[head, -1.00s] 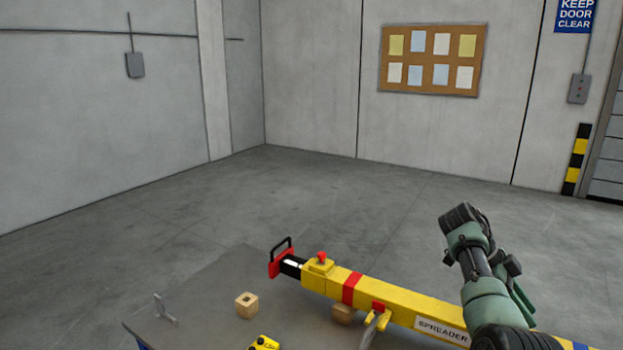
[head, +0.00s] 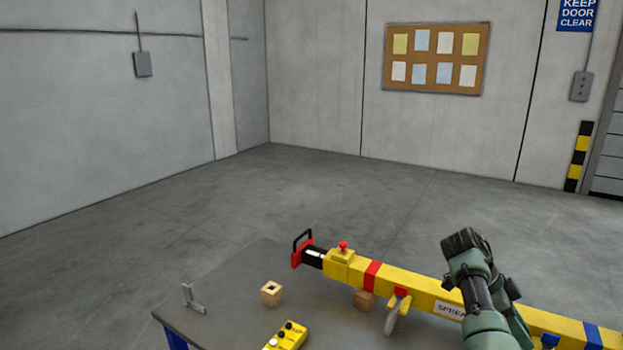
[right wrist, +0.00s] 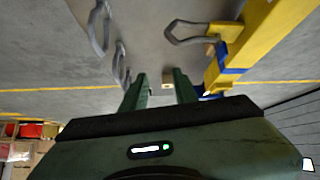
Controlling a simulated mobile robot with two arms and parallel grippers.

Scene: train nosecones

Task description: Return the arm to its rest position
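My right arm stands at the lower right in the head view, in front of the yellow spreader beam (head: 402,282). In the right wrist view my right gripper (right wrist: 160,80) shows two green fingers spread apart with nothing held between them. The yellow beam (right wrist: 256,42) shows to the right of the fingers there, clear of them. My left gripper is in neither view.
The grey table (head: 232,290) carries the beam, a wooden block with a hole (head: 271,293), a yellow control box (head: 286,336) and a grey bracket (head: 193,299). A second wooden block (head: 363,300) touches the beam. The floor behind is clear.

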